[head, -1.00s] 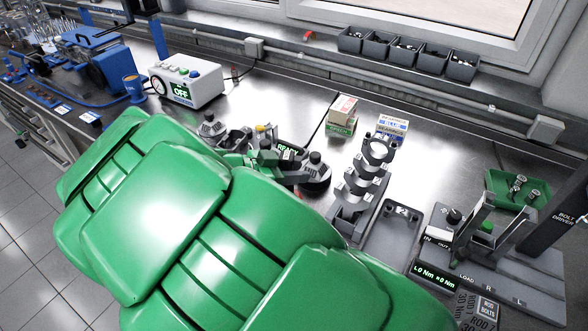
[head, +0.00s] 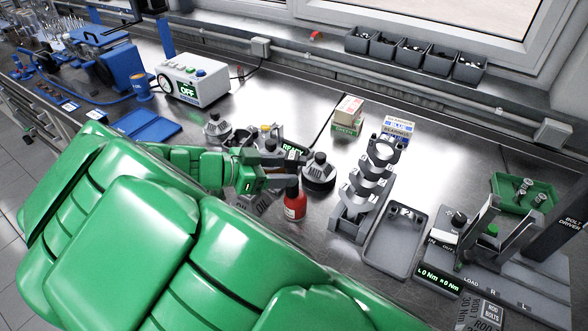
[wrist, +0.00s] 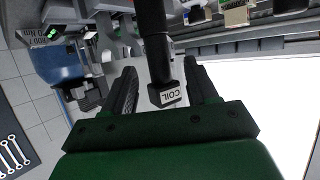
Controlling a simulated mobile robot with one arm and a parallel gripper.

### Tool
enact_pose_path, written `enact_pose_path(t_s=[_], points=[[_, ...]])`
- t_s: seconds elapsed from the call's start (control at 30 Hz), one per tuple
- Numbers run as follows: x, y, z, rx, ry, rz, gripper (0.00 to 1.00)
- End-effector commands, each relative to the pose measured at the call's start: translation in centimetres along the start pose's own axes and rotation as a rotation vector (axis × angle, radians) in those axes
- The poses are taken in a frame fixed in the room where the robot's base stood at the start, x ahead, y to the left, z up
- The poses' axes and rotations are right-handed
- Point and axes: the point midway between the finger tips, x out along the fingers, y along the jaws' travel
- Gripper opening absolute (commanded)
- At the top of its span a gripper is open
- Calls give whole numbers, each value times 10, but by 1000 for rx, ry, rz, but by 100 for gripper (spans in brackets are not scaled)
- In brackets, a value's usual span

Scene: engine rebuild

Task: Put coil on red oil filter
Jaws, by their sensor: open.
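In the wrist view, a black block labelled COIL (wrist: 170,96) sits at the end of a dark upright piece, between the two fingers of my open gripper (wrist: 162,85). A gap shows on the left side; the right finger is close to it, and contact is hard to tell. In the head view, my gripper (head: 282,162) is over the bench by the READY display, and the coil is not clear there. A red bottle-shaped thing (head: 294,206) with a white label stands just below my gripper. I cannot tell whether it is the red oil filter.
Dark round fixtures (head: 319,172) stand beside my gripper. A crankshaft-like part (head: 366,184) and a grey tray (head: 396,244) lie to the right, with a bolt driver station (head: 490,245) beyond. Small boxes (head: 348,112) stand behind. A blue tray (head: 146,126) lies to the left.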

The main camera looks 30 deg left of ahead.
Motion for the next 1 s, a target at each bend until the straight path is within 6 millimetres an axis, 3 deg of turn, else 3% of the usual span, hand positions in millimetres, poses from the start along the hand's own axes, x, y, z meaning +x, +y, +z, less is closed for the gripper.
enact_pose_path(t_s=[0.2, 0.4, 1.0], points=[[-39, -1, -1, 2, 1, -4, 58], [-60, 0, -1, 1, 3, 0, 58], [-69, 0, 0, 0, 1, 0, 58]])
